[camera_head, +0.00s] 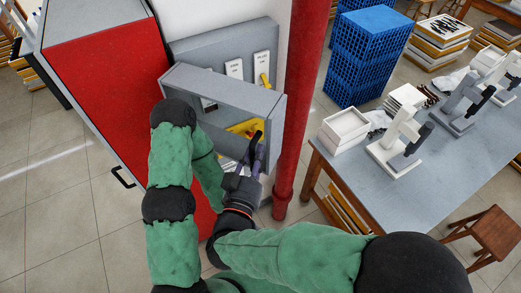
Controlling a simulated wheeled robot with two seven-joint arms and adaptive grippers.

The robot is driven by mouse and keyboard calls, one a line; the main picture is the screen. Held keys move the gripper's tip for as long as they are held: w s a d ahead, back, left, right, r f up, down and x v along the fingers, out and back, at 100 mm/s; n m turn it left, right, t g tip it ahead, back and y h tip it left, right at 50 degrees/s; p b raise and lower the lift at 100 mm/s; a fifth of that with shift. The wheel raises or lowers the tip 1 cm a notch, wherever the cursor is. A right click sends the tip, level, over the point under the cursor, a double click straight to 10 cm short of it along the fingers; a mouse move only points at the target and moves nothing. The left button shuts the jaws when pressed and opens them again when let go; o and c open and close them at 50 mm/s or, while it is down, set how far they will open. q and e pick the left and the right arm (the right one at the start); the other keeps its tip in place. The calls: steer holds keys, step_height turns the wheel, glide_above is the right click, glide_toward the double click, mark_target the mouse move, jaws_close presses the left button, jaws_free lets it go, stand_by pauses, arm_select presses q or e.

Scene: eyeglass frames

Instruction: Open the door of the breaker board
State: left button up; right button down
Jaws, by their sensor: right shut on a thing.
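The breaker board (222,88) is a grey cabinet on the white wall. Its upper rear panel carries white plates and a yellow lever. My right gripper (254,152) is shut at the right side of this front, just below the yellow part. It appears to grip the door, but the exact contact and the door's angle are hard to make out. My green left arm (172,150) rises at the left and bends down in front of the board; its gripper is hidden.
A red pipe (302,95) stands close to the board's right. A red cabinet (105,95) stands at its left. A grey worktable (445,170) with microscope-like devices and white trays is at the right, blue crates (368,55) behind, and a wooden stool (492,235) beside it.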

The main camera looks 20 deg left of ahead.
mark_target(259, 119)
stand_by(0.3)
steer(key=c, duration=1)
jaws_free()
steer(key=shift+s, duration=0.1)
steer(key=shift+c, duration=0.2)
steer(key=shift+r, duration=0.1)
step_height(259, 119, up, 10)
steer(key=shift+f, duration=0.1)
